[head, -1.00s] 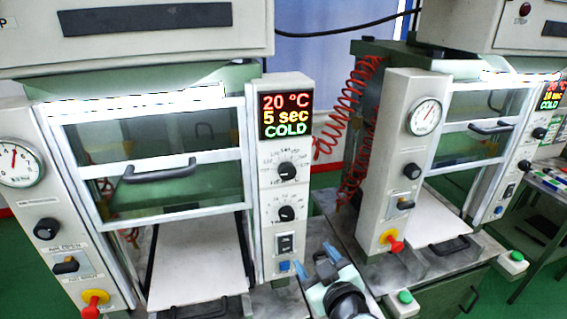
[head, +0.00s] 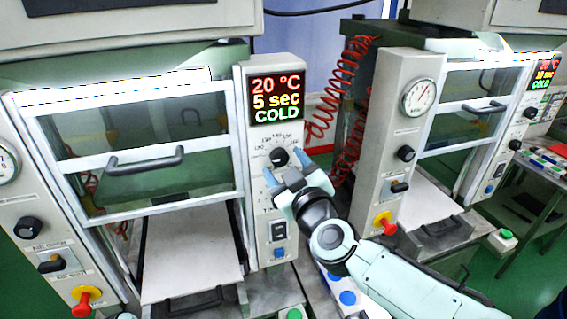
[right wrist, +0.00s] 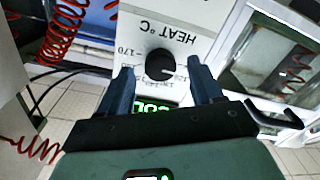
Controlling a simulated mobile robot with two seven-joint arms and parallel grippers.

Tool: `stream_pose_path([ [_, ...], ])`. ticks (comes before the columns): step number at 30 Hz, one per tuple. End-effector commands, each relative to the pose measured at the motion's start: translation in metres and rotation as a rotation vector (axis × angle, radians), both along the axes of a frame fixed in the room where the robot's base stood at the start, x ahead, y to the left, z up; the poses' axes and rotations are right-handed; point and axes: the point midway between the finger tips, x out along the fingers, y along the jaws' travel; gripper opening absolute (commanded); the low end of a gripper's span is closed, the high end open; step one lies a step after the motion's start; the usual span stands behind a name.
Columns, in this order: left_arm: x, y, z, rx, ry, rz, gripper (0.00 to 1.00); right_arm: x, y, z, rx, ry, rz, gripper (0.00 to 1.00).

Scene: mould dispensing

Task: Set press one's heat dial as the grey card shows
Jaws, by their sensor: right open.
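The black heat dial (head: 279,156) is on the right-hand panel of the near press, under a display (head: 276,99) reading 20 °C, 5 sec, COLD. It shows upside down in the right wrist view (right wrist: 160,62), beside the print HEAT °C. I cannot read its setting surely. My right gripper (head: 285,169) is open, its blue fingertips just below and to either side of the dial. In the right wrist view its fingers (right wrist: 160,75) straddle the dial, with no clear contact. The lower dial is hidden behind the gripper. I see no grey card. My left gripper is out of view.
A second press with a pressure gauge (head: 420,97) stands to the right. Red coiled hoses (head: 350,110) hang between the presses. A rocker switch (head: 278,230) sits low on the near panel. A red emergency knob (head: 82,303) juts out at lower left.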

Motion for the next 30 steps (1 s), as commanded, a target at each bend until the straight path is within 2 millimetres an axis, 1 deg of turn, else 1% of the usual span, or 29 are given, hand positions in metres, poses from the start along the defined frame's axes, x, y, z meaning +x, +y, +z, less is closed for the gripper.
stream_pose_path([
  [1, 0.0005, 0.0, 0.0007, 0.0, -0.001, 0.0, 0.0, 0.0059, 0.002, 0.0, 0.0, 0.001, 0.0, 0.65],
  [5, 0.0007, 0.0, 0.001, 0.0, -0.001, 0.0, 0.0, 0.0135, 0.0049, 0.0, -0.001, 0.0, 0.0, 0.65],
  [14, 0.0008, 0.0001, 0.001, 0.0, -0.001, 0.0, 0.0, 0.0153, 0.0054, 0.0, -0.001, 0.0, 0.0, 0.65],
  [17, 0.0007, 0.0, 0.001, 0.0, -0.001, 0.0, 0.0, 0.0151, 0.0055, 0.0, -0.001, 0.0, 0.0, 0.36],
  [18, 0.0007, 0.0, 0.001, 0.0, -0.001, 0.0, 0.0, 0.015, 0.0055, 0.0, -0.001, 0.0, 0.0, 0.23],
  [19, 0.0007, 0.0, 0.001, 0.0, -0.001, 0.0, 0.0, 0.0151, 0.0054, 0.0, -0.001, 0.0, 0.0, 0.13],
  [20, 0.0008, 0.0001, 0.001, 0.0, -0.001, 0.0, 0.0, 0.015, 0.0055, 0.0, -0.001, 0.0, 0.0, 0.09],
  [30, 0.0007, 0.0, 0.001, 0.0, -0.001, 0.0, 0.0, 0.0149, 0.0055, 0.0, 0.036, 0.011, 0.001, 0.09],
])
